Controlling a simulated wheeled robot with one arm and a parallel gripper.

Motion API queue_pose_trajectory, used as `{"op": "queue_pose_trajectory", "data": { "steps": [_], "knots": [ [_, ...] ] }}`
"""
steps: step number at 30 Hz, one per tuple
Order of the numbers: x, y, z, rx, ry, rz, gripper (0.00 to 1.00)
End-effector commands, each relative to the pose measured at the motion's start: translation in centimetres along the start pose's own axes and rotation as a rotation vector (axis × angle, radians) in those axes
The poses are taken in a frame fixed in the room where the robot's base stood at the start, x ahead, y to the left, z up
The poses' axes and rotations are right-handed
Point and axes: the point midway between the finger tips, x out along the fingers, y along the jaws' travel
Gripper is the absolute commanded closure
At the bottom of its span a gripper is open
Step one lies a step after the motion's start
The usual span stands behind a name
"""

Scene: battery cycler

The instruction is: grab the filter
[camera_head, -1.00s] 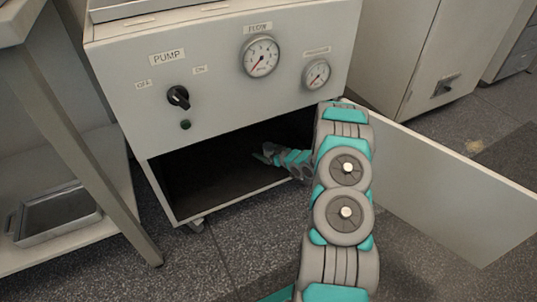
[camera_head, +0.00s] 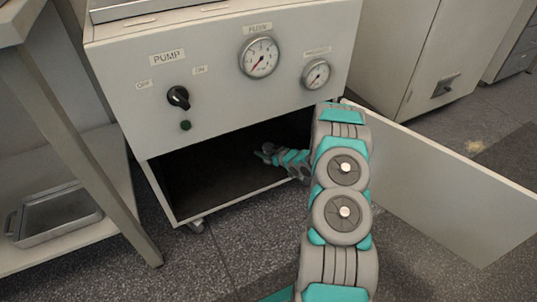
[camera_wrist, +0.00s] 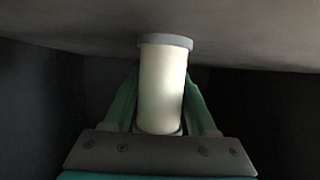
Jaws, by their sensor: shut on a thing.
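The filter (camera_wrist: 162,88) is a pale white cylinder with a grey cap at its top, in the middle of the wrist view. My gripper (camera_wrist: 163,100) is shut on it, with one green finger on each side. The filter's cap is at or very near the grey surface above it; I cannot tell whether they touch. In the head view my gripper (camera_head: 264,153) is inside the dark open compartment of the pump cabinet (camera_head: 215,130). The filter cannot be made out there.
The cabinet door (camera_head: 440,185) stands open at the right, beside my arm. The compartment floor (camera_head: 210,190) looks clear. A table leg (camera_head: 85,150) and a shelf with a metal tray (camera_head: 55,215) are at the left.

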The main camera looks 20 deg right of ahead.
Motion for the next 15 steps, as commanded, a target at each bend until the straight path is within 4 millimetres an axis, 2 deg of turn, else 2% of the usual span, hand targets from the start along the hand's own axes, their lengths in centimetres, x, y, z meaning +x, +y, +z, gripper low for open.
{"op": "queue_pose_trajectory", "data": {
  "steps": [1,3,15],
  "knots": [
    [0.0,0.0,0.01,0.0,0.0,0.0,0.91],
    [0.0,0.0,0.02,0.0,0.0,0.0,0.99],
    [-0.22,0.01,-0.52,0.0,0.0,0.0,0.99]
  ]
}}
